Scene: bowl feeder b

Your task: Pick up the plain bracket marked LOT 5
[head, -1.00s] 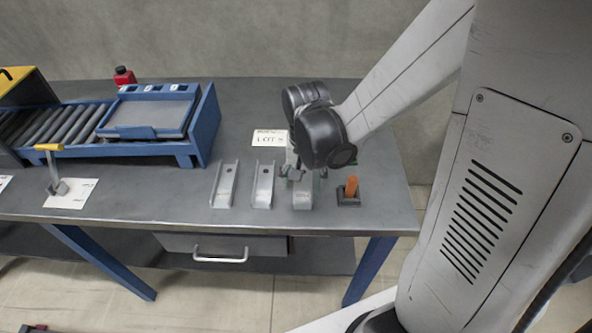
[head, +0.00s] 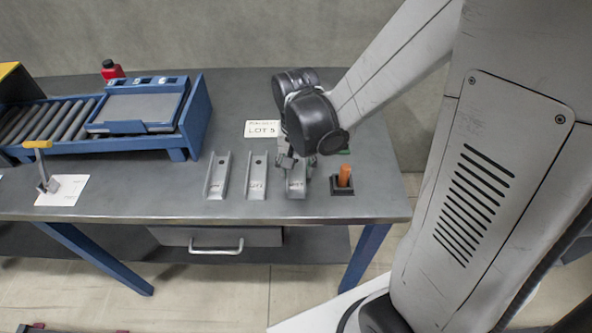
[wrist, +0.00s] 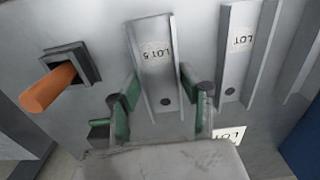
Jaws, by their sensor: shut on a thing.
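An orange peg (head: 345,175) on a dark base stands close to the right of the held bracket. A LOT 5 card (head: 262,129) lies behind the brackets. A blue roller conveyor (head: 190,120) with a tray fills the left. The table's front edge is near.

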